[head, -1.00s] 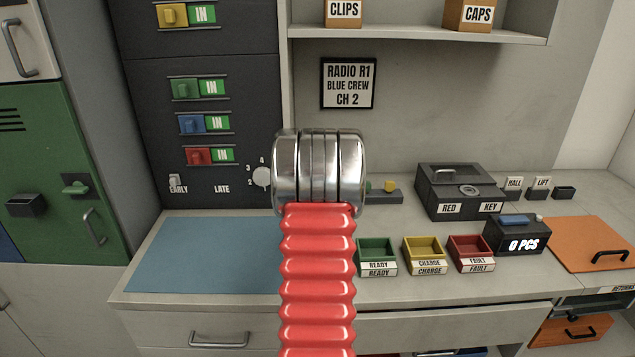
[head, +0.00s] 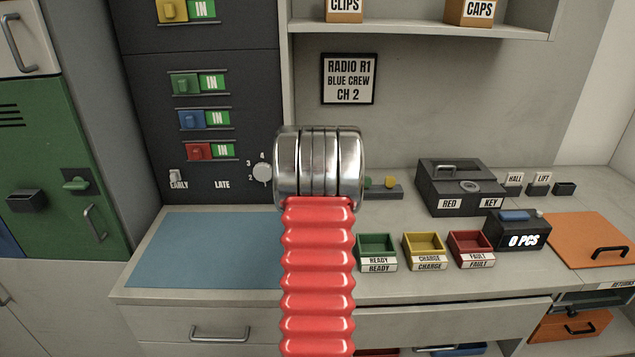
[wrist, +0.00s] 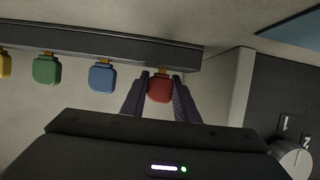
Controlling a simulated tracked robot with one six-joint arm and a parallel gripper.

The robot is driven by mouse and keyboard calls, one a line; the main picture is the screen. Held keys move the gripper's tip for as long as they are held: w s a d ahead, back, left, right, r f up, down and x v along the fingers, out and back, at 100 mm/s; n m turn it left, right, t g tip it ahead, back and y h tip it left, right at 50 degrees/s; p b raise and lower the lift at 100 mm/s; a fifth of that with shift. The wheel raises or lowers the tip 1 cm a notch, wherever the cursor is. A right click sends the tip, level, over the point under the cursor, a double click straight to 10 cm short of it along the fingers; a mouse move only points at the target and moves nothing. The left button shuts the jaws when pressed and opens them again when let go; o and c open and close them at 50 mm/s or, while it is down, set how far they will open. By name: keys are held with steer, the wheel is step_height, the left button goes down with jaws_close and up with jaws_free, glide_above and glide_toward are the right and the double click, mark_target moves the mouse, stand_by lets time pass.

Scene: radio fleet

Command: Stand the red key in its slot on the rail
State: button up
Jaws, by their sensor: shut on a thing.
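The red key (wrist: 160,90) shows in the wrist view between the two fingers of my gripper (wrist: 160,97), which are shut on it. Its yellowish stem points at the dark rail (wrist: 100,44) and meets the rail's edge in the picture; I cannot tell whether it is seated in the slot. A blue key (wrist: 102,77), a green key (wrist: 46,69) and a yellow key (wrist: 4,65) stand in a row along the rail. In the head view my arm hides the red key and my gripper; only the rail's right end (head: 387,193) shows.
A black box (head: 455,185) labelled RED KEY stands right of the rail. Green (head: 377,246), yellow (head: 424,245) and red (head: 470,243) bins sit in front. A blue mat (head: 200,248) lies at left. A grey dial (wrist: 296,160) is at the wrist view's lower right.

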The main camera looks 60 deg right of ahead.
steer(key=shift+f, duration=0.1)
steer(key=o, duration=1.2)
steer(key=v, duration=1.3)
steer(key=shift+s+a, duration=0.15)
steer(key=shift+a, duration=0.2)
